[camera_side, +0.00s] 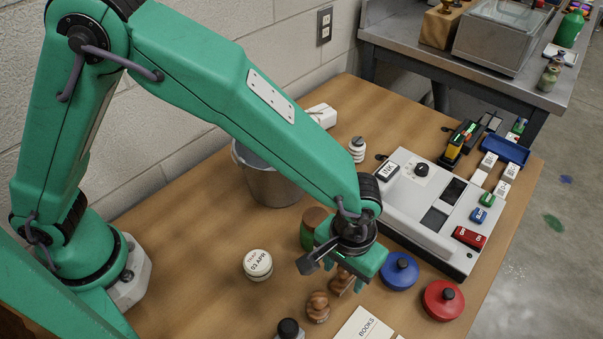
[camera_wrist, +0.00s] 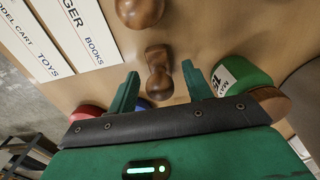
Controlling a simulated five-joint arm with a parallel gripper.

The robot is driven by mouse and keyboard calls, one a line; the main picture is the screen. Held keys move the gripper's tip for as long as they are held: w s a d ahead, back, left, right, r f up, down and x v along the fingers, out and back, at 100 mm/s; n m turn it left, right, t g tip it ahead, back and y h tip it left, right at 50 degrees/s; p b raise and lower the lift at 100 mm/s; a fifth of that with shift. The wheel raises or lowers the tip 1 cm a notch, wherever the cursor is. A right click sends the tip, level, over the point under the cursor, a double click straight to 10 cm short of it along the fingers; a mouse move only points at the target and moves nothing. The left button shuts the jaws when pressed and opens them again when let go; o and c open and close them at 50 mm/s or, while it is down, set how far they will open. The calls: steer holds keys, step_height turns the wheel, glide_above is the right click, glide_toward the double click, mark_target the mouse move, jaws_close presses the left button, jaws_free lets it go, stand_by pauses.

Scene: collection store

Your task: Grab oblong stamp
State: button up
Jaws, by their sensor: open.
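A brown wooden stamp with an oblong base, which appears to be the oblong stamp (camera_wrist: 159,80), stands on the table between my two green fingers in the wrist view. In the side view it shows partly under my gripper (camera_side: 335,266), which hides some of it (camera_side: 341,281). My gripper (camera_wrist: 160,72) is open, with a finger on each side of the stamp and a visible space between. I cannot tell how far above the table the fingertips are.
A round wooden stamp (camera_side: 318,307) stands close by. A green round container (camera_side: 308,229) with a wooden top is beside my gripper. Blue (camera_side: 399,271) and red (camera_side: 443,300) round pads lie to the right. A label sheet (camera_side: 363,325) lies in front.

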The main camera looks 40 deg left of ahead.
steer(key=shift+f, duration=0.95)
steer(key=shift+c, duration=0.4)
steer(key=c, duration=0.9)
